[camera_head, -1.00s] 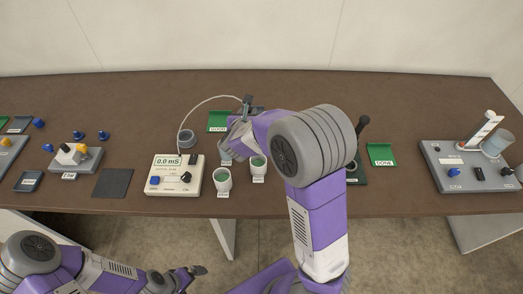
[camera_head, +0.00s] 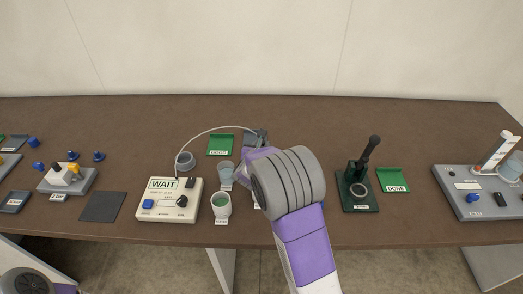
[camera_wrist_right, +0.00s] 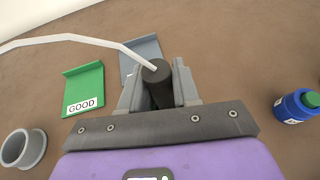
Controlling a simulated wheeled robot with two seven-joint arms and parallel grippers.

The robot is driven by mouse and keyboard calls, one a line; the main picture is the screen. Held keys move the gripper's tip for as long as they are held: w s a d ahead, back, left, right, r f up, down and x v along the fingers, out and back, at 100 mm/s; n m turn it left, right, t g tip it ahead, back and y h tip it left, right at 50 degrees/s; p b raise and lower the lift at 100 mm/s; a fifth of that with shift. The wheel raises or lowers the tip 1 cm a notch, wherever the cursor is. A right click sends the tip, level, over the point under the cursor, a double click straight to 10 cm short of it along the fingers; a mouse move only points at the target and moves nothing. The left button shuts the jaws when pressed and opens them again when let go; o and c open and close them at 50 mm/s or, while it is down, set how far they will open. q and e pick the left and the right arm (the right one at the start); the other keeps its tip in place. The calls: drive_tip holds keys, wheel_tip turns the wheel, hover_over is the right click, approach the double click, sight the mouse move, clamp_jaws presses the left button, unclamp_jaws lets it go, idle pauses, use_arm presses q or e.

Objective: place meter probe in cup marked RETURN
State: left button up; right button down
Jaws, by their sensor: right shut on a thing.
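My right gripper (camera_head: 258,137) is shut on the black meter probe (camera_wrist_right: 158,86), whose white cable (camera_wrist_right: 75,40) leads back to the meter (camera_head: 168,208). The meter display reads WAIT. In the wrist view the probe is upright between the fingers (camera_wrist_right: 158,92), over the rear of the table; its lower end is hidden. A white cup (camera_head: 221,204) with greenish contents stands right of the meter, and a greyer cup (camera_head: 225,172) stands behind it. Their labels are too small to read. My right arm covers the area to their right. My left gripper is out of view.
A green tray marked GOOD (camera_wrist_right: 84,90) lies left of the gripper. A grey ring holder (camera_head: 185,160) stands behind the meter. A dark lever device (camera_head: 360,185) and a green DONE tray (camera_head: 393,179) are at right. A blue container (camera_wrist_right: 298,106) shows in the wrist view.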

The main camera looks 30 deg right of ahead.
drive_tip(key=shift+f, duration=0.1)
drive_tip(key=c, duration=1.3)
unclamp_jaws()
drive_tip(key=shift+f, duration=0.1)
drive_tip(key=o, duration=0.5)
drive_tip(key=shift+s+a+r, duration=0.2)
drive_tip(key=shift+r, duration=0.2)
drive_tip(key=p+v, duration=0.3)
drive_tip(key=v, duration=0.8)
drive_tip(key=shift+s+a, duration=0.15)
drive_tip(key=shift+s, duration=0.05)
